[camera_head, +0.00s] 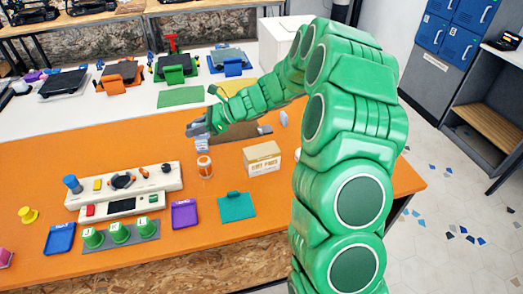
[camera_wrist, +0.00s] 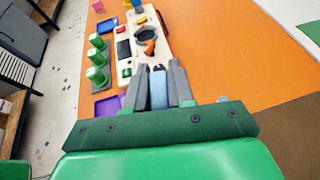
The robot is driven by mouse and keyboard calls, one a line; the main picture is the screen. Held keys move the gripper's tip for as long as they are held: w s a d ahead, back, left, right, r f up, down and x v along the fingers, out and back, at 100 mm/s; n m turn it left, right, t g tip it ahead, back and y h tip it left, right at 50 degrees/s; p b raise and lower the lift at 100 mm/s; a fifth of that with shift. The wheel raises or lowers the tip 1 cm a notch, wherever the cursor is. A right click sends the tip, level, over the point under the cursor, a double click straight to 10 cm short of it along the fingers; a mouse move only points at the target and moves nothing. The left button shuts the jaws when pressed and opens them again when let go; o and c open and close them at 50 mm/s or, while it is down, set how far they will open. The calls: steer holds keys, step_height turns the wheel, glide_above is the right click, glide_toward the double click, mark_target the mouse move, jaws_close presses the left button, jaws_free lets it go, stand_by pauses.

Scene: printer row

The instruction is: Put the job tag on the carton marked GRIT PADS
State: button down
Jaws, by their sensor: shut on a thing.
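A pale blue piece (camera_head: 202,144) shows just below the gripper in the head view.
A teal clipboard-like pad (camera_head: 236,207) and a purple one (camera_head: 184,215) lie in front. A cream tool panel (camera_head: 125,188) and green pegs (camera_head: 118,232) are at left.

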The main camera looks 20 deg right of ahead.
steer(key=s+d+r+m+t, duration=0.1)
steer(key=s+d+r+t, duration=0.15)
steer(key=s+d, duration=0.6)
steer(key=s+d+r+m+t, duration=0.1)
steer(key=s+d+r, duration=0.2)
steer(key=s+d, duration=0.6)
glide_above(257, 150)
steer(key=s, duration=0.1)
steer(key=shift+m+g+h, duration=0.25)
steer(key=shift+m+h, duration=0.05)
steer(key=shift+h, duration=0.1)
step_height(257, 150, down, 8)
steer(key=shift+s+f, duration=0.15)
steer(key=shift+f, duration=0.05)
steer(key=shift+w+f, duration=0.65)
steer(key=shift+f, duration=0.05)
steer(key=shift+w+f, duration=0.1)
steer(key=shift+f, duration=1.55)
